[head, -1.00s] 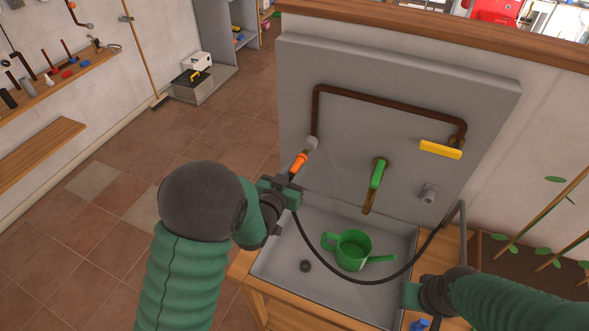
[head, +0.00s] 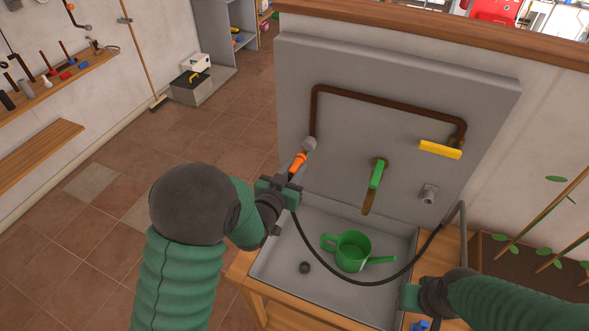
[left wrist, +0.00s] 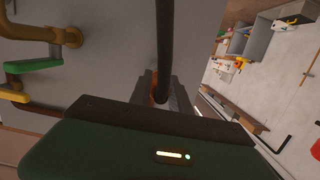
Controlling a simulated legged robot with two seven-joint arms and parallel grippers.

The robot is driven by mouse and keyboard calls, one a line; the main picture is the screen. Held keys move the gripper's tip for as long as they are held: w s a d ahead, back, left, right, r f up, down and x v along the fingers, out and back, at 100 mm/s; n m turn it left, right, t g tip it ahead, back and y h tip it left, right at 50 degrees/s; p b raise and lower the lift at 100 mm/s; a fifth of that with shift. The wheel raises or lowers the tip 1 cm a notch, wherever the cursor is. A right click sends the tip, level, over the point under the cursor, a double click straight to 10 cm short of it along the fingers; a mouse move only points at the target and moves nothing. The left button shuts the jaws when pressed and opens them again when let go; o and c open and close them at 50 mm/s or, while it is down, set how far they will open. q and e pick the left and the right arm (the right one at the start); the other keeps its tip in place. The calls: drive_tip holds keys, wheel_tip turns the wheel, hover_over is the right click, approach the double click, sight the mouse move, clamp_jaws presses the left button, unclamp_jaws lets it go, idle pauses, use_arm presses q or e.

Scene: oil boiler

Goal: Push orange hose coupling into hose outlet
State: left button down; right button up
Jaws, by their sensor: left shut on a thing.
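The orange hose coupling (head: 298,163) is on the end of the black hose (head: 325,263). My left gripper (head: 290,182) is shut on the coupling's lower end. The coupling points up at the grey hose outlet (head: 309,144) at the lower left end of the brown pipe. Its tip appears to touch the outlet, but I cannot tell how deep it sits. In the left wrist view the hose (left wrist: 164,40) runs between the fingers (left wrist: 161,92), with a bit of orange visible there. My right gripper (head: 410,296) is at the lower right by the sink edge; its fingers are not clear.
A green watering can (head: 352,251) and a dark round piece (head: 304,268) lie in the grey sink (head: 275,265). A green-handled tap (head: 376,174), a yellow lever (head: 440,150) and another grey outlet (head: 429,194) are on the grey panel (head: 400,70).

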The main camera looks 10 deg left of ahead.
sight(300, 161)
idle(0.4)
use_arm(q)
drive_tip(key=shift+r+b+x, duration=0.15)
drive_tip(key=shift+b+x, duration=0.1)
drive_tip(key=shift+x, duration=0.65)
drive_tip(key=shift+r+b+x, duration=0.15)
drive_tip(key=shift+b+x, duration=0.1)
drive_tip(key=shift+x, duration=0.65)
drive_tip(key=c, duration=1.1)
unclamp_jaws()
